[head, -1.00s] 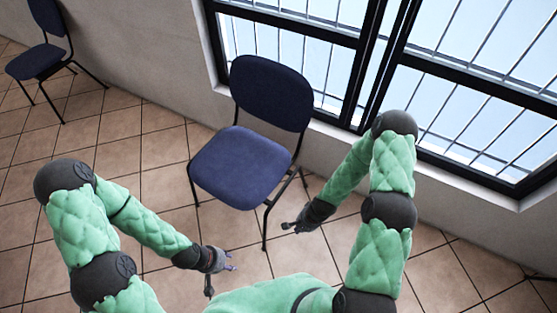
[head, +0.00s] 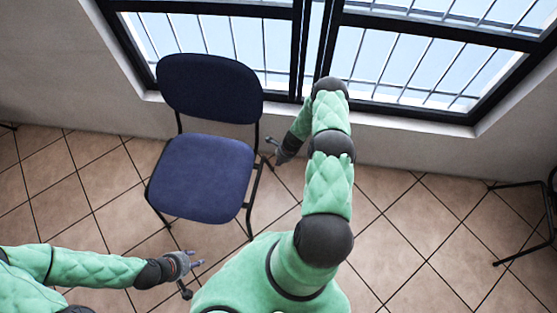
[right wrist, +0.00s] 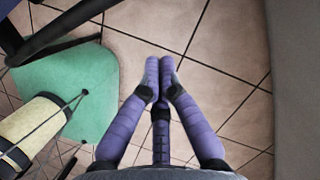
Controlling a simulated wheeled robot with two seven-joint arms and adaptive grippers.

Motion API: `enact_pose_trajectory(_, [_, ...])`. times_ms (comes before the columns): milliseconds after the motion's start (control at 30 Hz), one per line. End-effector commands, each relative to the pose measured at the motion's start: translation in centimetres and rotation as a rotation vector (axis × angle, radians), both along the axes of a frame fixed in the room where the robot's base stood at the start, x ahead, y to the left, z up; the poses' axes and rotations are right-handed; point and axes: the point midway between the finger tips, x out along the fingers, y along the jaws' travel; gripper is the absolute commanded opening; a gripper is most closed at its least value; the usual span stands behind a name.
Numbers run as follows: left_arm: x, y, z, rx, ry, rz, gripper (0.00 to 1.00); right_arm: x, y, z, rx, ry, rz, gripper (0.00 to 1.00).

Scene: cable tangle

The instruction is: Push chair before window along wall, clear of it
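The blue chair (head: 203,178) stands upright on the tiled floor, its back towards the wall and overlapping the left part of the barred window (head: 375,62) in the head view. My right gripper (head: 272,149) is beside the chair's right side, close to the frame; contact cannot be told. In the right wrist view its purple fingers (right wrist: 160,78) come together at the tips with nothing seen between them. My left gripper (head: 192,275) is in front of the chair, apart from it, with fingers spread and empty.
The wall (head: 50,75) runs left of the window, with free tiled floor (head: 60,190) along it. Another dark-framed chair (head: 530,184) is partly in view at the right edge. A dark leg or foot (head: 8,126) shows at the left edge.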

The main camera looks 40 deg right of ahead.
Motion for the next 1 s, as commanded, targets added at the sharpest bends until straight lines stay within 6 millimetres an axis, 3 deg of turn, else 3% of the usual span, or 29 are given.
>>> enact_pose_trajectory(33, [0.0,0.0,-0.7,0.0,0.0,0.0,0.4,0.2,0.3,-1.4,0.0,0.0,0.001,0.0])
enact_pose_trajectory(267, [0.0,0.0,-2.4,0.0,-0.001,0.0,0.4,1.1,1.1,-5.4,-0.001,-0.001,0.003,0.0])
enact_pose_trajectory(533, [0.0,0.0,-2.9,0.0,-0.001,0.0,0.4,3.5,3.3,-4.7,-0.002,-0.001,0.005,0.0])
enact_pose_trajectory(1000, [0.0,0.0,-3.0,0.0,-0.001,0.0,0.4,3.9,3.8,-4.7,-0.002,0.0,0.002,0.0])
